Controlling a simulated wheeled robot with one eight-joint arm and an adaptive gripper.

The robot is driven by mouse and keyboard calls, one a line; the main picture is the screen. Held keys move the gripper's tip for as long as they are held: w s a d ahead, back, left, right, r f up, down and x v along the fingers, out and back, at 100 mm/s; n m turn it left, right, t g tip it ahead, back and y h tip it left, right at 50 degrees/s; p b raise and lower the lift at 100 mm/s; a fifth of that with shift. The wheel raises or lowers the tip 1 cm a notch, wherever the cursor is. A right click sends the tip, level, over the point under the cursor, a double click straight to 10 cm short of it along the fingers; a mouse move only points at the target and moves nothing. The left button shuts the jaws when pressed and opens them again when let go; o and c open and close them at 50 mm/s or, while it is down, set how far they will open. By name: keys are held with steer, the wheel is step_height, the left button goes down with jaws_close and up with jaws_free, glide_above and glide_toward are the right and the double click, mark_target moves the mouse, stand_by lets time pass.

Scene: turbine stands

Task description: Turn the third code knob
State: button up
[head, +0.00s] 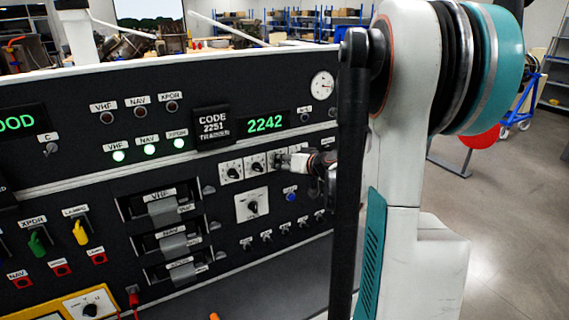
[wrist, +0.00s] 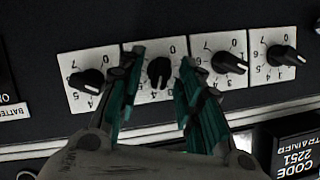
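The third code knob (wrist: 159,70) is a black pointer knob on a white dial plate, second from the left in the upside-down wrist view. My gripper (wrist: 160,68) has one dark-green-padded finger on each side of it. The fingers are open, with a gap visible on both sides of the knob. In the head view my gripper (head: 284,160) is at the right part of the knob row and partly hides it. The green code display (head: 265,124) reads 2242. The placard (head: 212,126) beside it reads CODE 2251.
Other code knobs stand close on both sides: one on the left (wrist: 87,81) and two on the right (wrist: 228,62) (wrist: 285,55) in the wrist view. A larger knob (head: 252,206) sits below the row. My arm hides the panel's right end.

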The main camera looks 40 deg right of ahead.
jaws_close()
steer(key=shift+d+f+m+t+y+b, duration=0.15)
steer(key=shift+m+t+y+b, duration=0.45)
steer(key=shift+m+b, duration=0.65)
steer(key=shift+d+f+m+t+y+b, duration=0.15)
steer(key=shift+m+t+y+b, duration=0.25)
steer(key=shift+m+y+b, duration=0.85)
steer(key=shift+r+m+h, duration=0.1)
steer(key=shift+m+h, duration=0.3)
steer(key=shift+h, duration=0.05)
jaws_free()
